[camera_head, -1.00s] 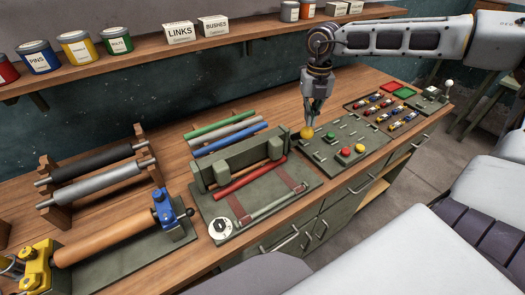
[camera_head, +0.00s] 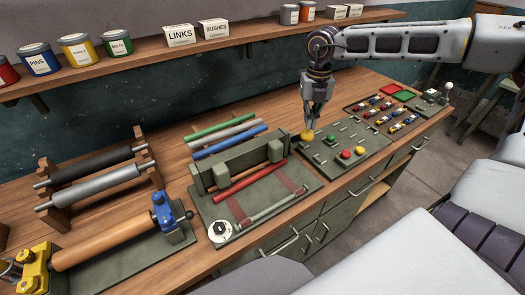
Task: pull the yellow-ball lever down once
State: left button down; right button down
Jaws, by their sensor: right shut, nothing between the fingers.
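The yellow ball (camera_head: 307,135) of the lever shows at the back left corner of the dark green button panel (camera_head: 325,156) on the bench. The lever's rod is too small or hidden to make out. My right gripper (camera_head: 310,124) points down just above the ball. Its fingers are shut with nothing between them. The tips are at or very near the top of the ball; I cannot tell whether they touch.
Red and yellow buttons and a green knob (camera_head: 331,138) stand on the panel. A tray of small coloured parts (camera_head: 385,112) and a white-ball lever (camera_head: 449,85) lie to the right. A clamp fixture with rods (camera_head: 240,162) stands to the left. A shelf runs behind.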

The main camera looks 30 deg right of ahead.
aim_at(312, 136)
jog(key=shift+f+b, duration=0.7)
jog(key=shift+b, duration=0.15)
dwell(0.6)
jog(key=shift+s+f, duration=0.1)
dwell(0.4)
jog(key=shift+s+f+b, duration=0.4)
jog(key=shift+b, duration=0.15)
jog(key=shift+f, duration=0.1)
jog(key=shift+s+d+f+b, duration=0.1)
jog(key=shift+s+f+b, duration=0.3)
jog(key=shift+s+b, duration=0.15)
jog(key=shift+f, duration=0.1)
dwell(0.3)
